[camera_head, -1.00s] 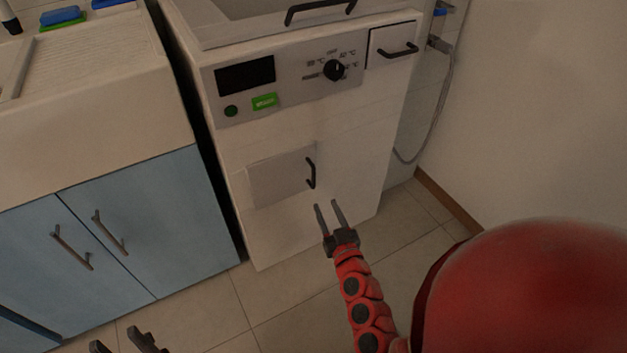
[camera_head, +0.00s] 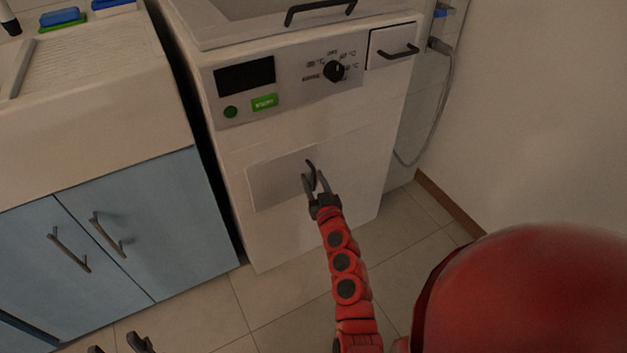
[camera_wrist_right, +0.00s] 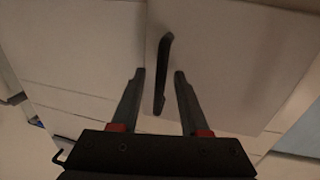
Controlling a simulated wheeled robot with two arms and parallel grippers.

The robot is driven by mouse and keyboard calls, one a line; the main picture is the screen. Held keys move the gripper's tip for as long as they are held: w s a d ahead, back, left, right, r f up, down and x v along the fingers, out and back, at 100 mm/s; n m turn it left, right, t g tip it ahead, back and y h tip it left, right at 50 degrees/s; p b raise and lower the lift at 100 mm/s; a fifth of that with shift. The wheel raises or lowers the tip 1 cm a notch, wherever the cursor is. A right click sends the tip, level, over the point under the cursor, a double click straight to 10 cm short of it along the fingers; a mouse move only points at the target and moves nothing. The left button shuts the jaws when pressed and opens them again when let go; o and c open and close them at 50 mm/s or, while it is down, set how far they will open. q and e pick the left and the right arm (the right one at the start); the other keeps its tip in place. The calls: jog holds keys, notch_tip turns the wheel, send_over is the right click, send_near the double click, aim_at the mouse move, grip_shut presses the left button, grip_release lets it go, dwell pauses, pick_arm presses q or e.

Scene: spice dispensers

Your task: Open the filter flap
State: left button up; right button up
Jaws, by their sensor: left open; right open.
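The filter flap (camera_head: 275,182) is a light grey panel low on the front of the white washing machine (camera_head: 285,140), and it lies flush in its front. Its dark, upright handle (camera_head: 310,170) is on the flap's right side. My right gripper (camera_head: 312,178) is open at that handle. In the right wrist view, the handle (camera_wrist_right: 163,72) stands between the two open fingers (camera_wrist_right: 158,74), with a gap visible on each side. The flap (camera_wrist_right: 225,60) fills the right part of that view. My left gripper (camera_head: 115,346) shows only its open fingertips at the bottom edge of the head view.
A blue cabinet (camera_head: 180,225) with bar handles stands left of the machine. A drawer (camera_head: 392,45), a dial (camera_head: 334,71) and a display are above the flap. A hose (camera_head: 440,110) hangs by the right wall. The tiled floor (camera_head: 280,300) in front is clear.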

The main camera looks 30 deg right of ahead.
grip_shut()
dwell(1.3)
